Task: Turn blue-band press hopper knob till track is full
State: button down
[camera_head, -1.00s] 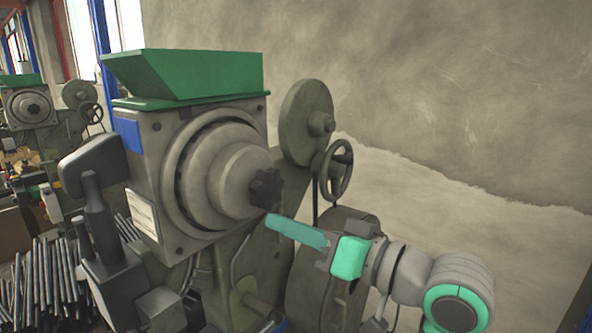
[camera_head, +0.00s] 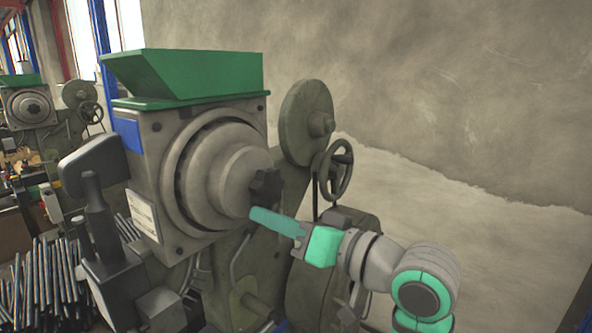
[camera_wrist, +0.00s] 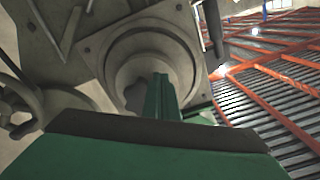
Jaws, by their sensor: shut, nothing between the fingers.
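The blue-band press (camera_head: 150,120) stands in the middle of the head view, with a blue patch (camera_head: 128,135) on its housing and a green hopper (camera_head: 200,75) on top. Its dark lobed knob (camera_head: 266,186) sits at the centre of the round stepped hub (camera_head: 222,172). My gripper (camera_head: 254,214) is shut and empty, its teal fingers just below the knob in the head view. I cannot tell whether the fingertips touch it. In the wrist view the green fingers (camera_wrist: 162,95) point at the hub (camera_wrist: 150,55), and the knob (camera_wrist: 138,97) is partly hidden behind them. The track's fill cannot be made out.
A handwheel (camera_head: 336,170) and a large disc (camera_head: 306,122) are at the press's right. A dark lever-like part (camera_head: 95,205) stands at its front left. A second similar press (camera_head: 35,110) stands behind at far left, and several rods (camera_head: 45,275) lie at lower left.

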jog(key=shift+w+d+f, duration=0.6)
jog(key=shift+w+f, duration=0.15)
jog(key=shift+w, duration=0.05)
dwell(0.5)
jog(key=shift+w+d+f, duration=0.15)
jog(key=shift+w+d, duration=0.35)
jog(key=shift+w, duration=0.15)
dwell(0.6)
jog(key=shift+f, duration=0.1)
jog(key=v, duration=0.6)
jog(key=shift+a+f, duration=0.1)
jog(key=shift+f, duration=0.25)
dwell(0.3)
